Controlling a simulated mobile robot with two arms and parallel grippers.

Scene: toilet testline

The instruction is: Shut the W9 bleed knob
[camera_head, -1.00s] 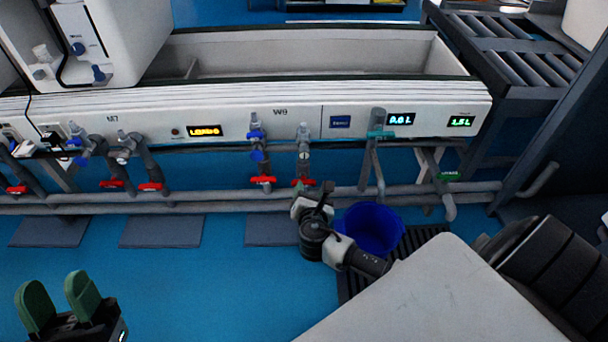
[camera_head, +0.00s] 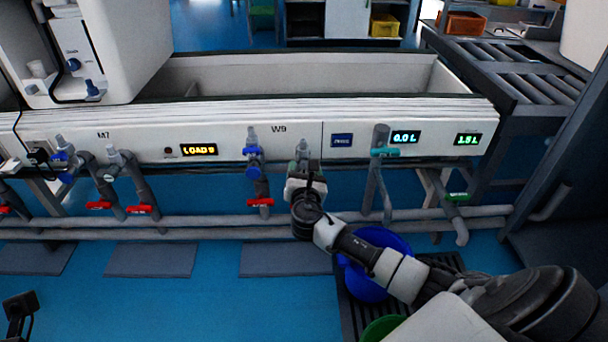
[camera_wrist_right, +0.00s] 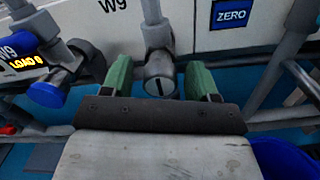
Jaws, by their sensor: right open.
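The W9 bleed knob seems to be the round grey knob (camera_wrist_right: 160,86) with a dark upright slot on its face, on the grey fitting below the W9 label. In the head view only the top of that fitting (camera_head: 302,148) shows; my gripper covers the rest. My right gripper (camera_wrist_right: 160,82) is open, its green fingers on either side of the knob, with gaps visible. It also shows from behind in the head view (camera_head: 305,182). A dark part, perhaps of my left gripper (camera_head: 18,308), shows at the lower left; no fingers are visible there.
A blue-handled valve (camera_head: 253,151) and a red handle (camera_head: 260,202) are just left of my right gripper. A teal-handled pipe (camera_head: 383,152) is to its right. A blue bucket (camera_head: 366,280) stands below my right forearm. The ZERO panel (camera_wrist_right: 234,13) is close by.

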